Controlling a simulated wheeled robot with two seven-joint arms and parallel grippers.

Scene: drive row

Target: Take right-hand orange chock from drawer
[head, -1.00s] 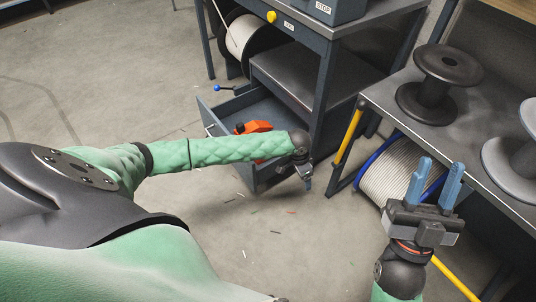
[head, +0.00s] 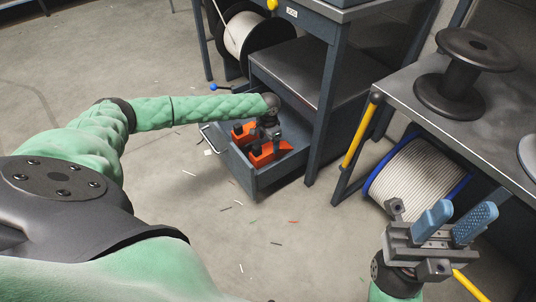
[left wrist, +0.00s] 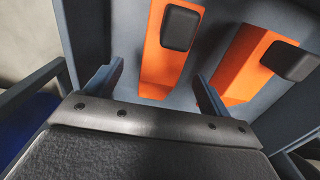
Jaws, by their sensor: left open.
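Two orange chocks with black blocks on them lie in the open grey drawer (head: 232,163). In the head view one chock (head: 240,131) is at the left and the right-hand chock (head: 283,149) is nearer the drawer's front right. My left gripper (head: 266,141) points down into the drawer, over or beside the right-hand chock; its fingertips are hard to make out there. In the left wrist view its open fingers (left wrist: 159,72) stand apart, with one chock (left wrist: 158,68) showing between them and another (left wrist: 238,70) to the right. My right gripper (head: 465,208) is open and empty, away from the drawer.
The drawer sits under a grey workbench (head: 310,75) with a leg close to the right. A shelf with a dark spool (head: 460,65) and a cable reel (head: 415,175) stand at the right. The floor at front is clear except for scraps.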

